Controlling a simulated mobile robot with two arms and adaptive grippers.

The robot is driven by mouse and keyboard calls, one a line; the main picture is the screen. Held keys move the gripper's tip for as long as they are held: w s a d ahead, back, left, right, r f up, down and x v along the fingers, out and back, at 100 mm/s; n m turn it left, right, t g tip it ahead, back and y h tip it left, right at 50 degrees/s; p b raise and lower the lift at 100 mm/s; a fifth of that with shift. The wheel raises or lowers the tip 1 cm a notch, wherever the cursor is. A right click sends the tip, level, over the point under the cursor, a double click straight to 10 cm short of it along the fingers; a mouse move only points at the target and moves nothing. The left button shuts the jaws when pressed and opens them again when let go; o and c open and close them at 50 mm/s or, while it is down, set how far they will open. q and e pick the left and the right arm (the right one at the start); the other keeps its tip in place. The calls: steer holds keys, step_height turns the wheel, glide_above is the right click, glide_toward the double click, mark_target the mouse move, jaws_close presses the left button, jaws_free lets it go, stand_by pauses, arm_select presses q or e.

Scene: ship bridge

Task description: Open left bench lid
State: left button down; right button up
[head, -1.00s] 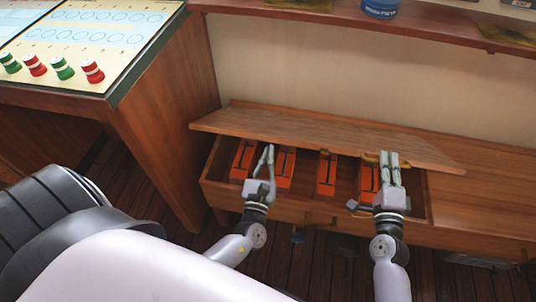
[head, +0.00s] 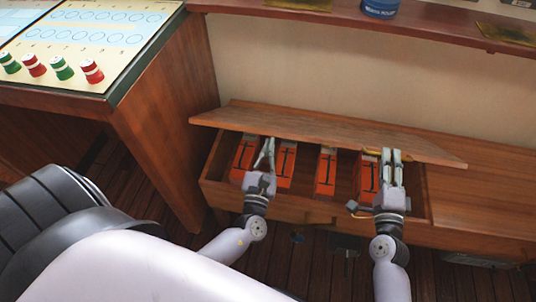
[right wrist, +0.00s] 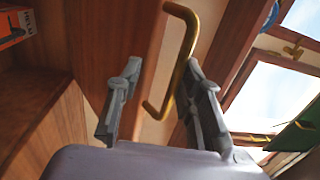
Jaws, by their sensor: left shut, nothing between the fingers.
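The left bench lid (head: 300,127) is raised part way over the bench box (head: 290,205), leaving a gap along its front. Its brass handle (right wrist: 188,45) shows in the right wrist view, partly behind the right finger. My left gripper (head: 267,150) is shut and empty, with its fingertips at the gap near the lid's front edge. My right gripper (head: 391,163) is at the lid's front edge, near its right end. In the right wrist view its fingers (right wrist: 160,105) are spread apart, with part of the handle seen between them. Whether they touch the handle is unclear.
Several orange boxes (head: 325,175) lie inside the bench. The bench top continues flat on the right (head: 480,195). A wooden chart table (head: 155,125) stands at left. A shelf (head: 420,28) with a blue can (head: 381,9) runs above.

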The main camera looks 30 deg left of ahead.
arm_select(q)
steer(key=shift+a+r, duration=0.1)
steer(key=shift+r, duration=0.3)
